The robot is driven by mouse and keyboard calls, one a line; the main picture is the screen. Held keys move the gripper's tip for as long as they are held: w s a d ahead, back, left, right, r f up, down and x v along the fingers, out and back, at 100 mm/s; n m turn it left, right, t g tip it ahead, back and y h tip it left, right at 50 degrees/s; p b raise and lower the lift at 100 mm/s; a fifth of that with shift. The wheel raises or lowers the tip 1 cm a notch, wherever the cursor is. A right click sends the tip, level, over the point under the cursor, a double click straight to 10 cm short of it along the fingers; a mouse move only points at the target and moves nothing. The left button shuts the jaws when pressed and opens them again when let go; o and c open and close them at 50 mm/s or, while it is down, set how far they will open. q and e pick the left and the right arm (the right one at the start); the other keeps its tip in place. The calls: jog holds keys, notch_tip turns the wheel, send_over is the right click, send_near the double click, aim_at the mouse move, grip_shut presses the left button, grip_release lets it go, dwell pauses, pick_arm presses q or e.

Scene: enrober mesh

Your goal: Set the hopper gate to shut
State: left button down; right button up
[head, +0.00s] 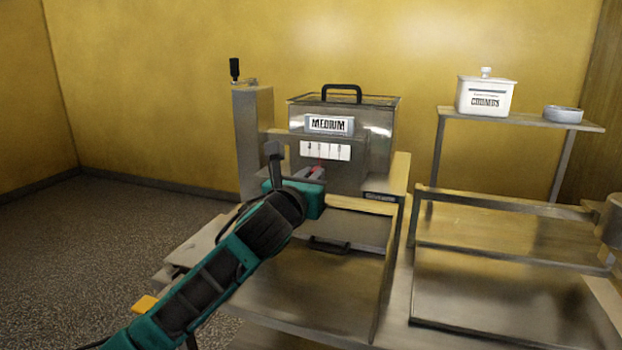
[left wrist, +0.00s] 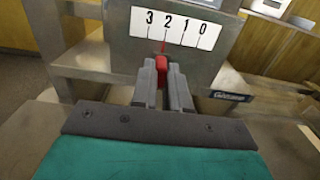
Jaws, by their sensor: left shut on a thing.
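The metal hopper (head: 380,125) stands at the back of the machine, with a MEDIUM sign (head: 329,124) on its front. Below the sign is a white gate scale (head: 340,151); in the left wrist view the scale (left wrist: 176,27) reads 3, 2, 1, 0 from left to right. A small red pointer sits under the scale, at about the 2 mark. My left gripper (head: 317,172) is in front of the hopper, just below the scale. In the left wrist view its fingers (left wrist: 163,82) are shut on the red gate knob (left wrist: 162,63). My right gripper is out of view.
A metal tray (head: 310,290) with a black handle (head: 329,245) lies below the hopper. A post with a black crank (head: 234,69) rises at the left. At right are a framed metal bed (head: 500,300) and a shelf (head: 530,121) with a CRUMBS jar (head: 486,97) and a bowl (head: 563,114).

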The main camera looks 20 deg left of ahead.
aim_at(341, 172)
pick_arm(q)
jog(key=d+p, duration=0.2)
jog(key=d, duration=0.2)
jog(key=shift+s+d, duration=0.1)
jog(key=shift+d, duration=0.1)
jog(key=c, duration=1.1)
grip_release()
jog(key=shift+d, duration=0.15)
jog(key=shift+s, duration=0.15)
jog(key=s, duration=1.2)
jog(key=shift+s+a, duration=0.35)
